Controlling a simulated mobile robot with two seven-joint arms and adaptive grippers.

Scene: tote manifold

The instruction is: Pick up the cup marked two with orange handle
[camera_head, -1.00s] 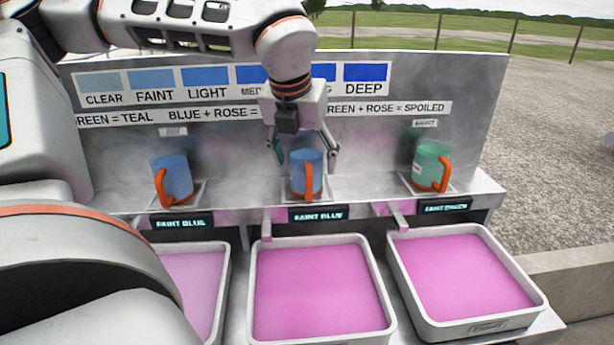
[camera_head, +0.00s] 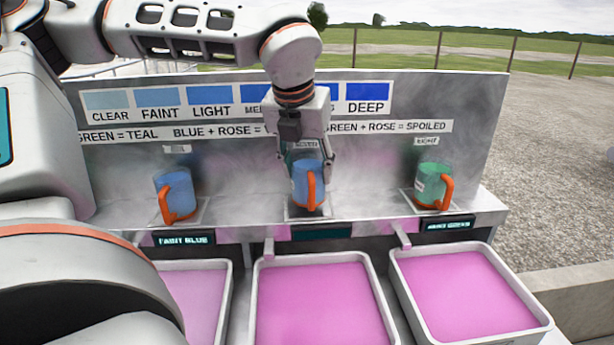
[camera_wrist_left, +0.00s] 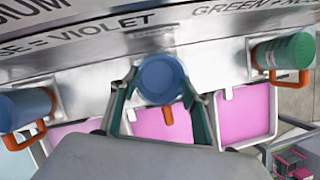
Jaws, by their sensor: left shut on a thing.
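The middle cup is a blue cup with an orange handle (camera_head: 307,188); it also shows in the left wrist view (camera_wrist_left: 160,80). My left gripper (camera_head: 310,172) comes down from above and is shut on this cup, with a finger at each side, as the wrist view shows (camera_wrist_left: 160,100). The handle faces the front, between the fingers. The cup is over the middle pad (camera_head: 296,211); I cannot tell for sure whether its base is clear of it. I cannot read a number on the cup. My right gripper is not in view.
A blue cup (camera_head: 174,192) stands left and a green cup (camera_head: 433,183) right, both with orange handles. Pink-filled trays (camera_head: 262,300) line the front below pink-stained spouts. A panel with colour labels (camera_head: 240,130) rises close behind. The middle display (camera_head: 320,233) is dark.

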